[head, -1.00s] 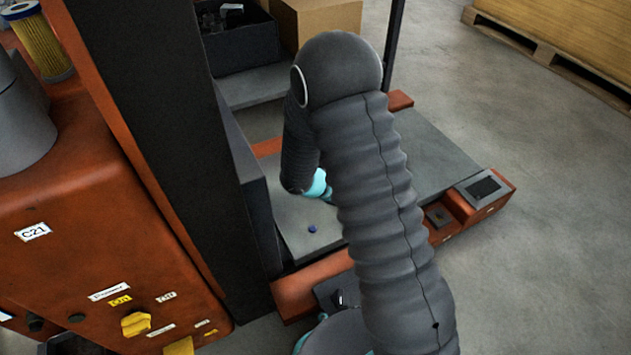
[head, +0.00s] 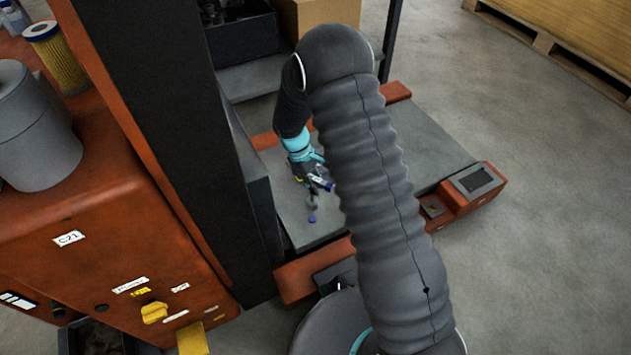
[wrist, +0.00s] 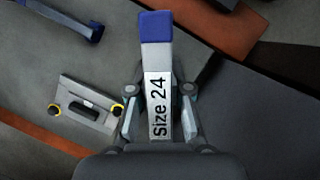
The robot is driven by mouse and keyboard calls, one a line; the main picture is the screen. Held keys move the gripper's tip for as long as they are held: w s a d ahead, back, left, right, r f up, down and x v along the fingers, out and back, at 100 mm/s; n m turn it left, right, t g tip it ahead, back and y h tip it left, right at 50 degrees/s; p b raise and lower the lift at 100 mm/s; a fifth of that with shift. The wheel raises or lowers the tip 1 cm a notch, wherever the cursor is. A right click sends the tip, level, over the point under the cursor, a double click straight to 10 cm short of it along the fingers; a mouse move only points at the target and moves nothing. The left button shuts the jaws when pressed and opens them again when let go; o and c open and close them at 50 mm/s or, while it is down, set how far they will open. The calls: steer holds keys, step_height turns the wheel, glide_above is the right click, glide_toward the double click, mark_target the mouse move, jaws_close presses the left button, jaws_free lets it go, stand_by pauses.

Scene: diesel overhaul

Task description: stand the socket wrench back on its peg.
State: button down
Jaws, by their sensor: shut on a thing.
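The socket wrench (wrist: 157,62) is a grey bar with a blue end and a "Size 24" label. It lies between the fingers of my gripper (wrist: 160,98) in the wrist view, and the gripper is shut on it. In the head view my gripper (head: 308,174) is low over the grey deck (head: 424,150), with the wrench (head: 321,183) just showing beside my arm. The wrench's far end is hidden by the gripper. I cannot make out the peg for certain in either view.
Another blue-ended tool (wrist: 78,22) lies at the upper left of the wrist view. Below it is a pale plate (wrist: 88,98) with a dark slot and yellow-ringed knobs. A dark post (head: 150,110) and an orange cabinet (head: 60,200) stand left of my arm.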

mark_target(314, 200)
steer(key=shift+w+a+f+b, duration=0.1)
steer(key=shift+f+b, duration=2.2)
steer(key=shift+f, duration=1.5)
steer(key=shift+f, duration=0.1)
steer(key=shift+f+b, duration=0.7)
steer(key=shift+f, duration=0.1)
steer(key=shift+c, duration=2.2)
jaws_free()
steer(key=shift+r+p, duration=2.75)
steer(key=shift+r, duration=1.8)
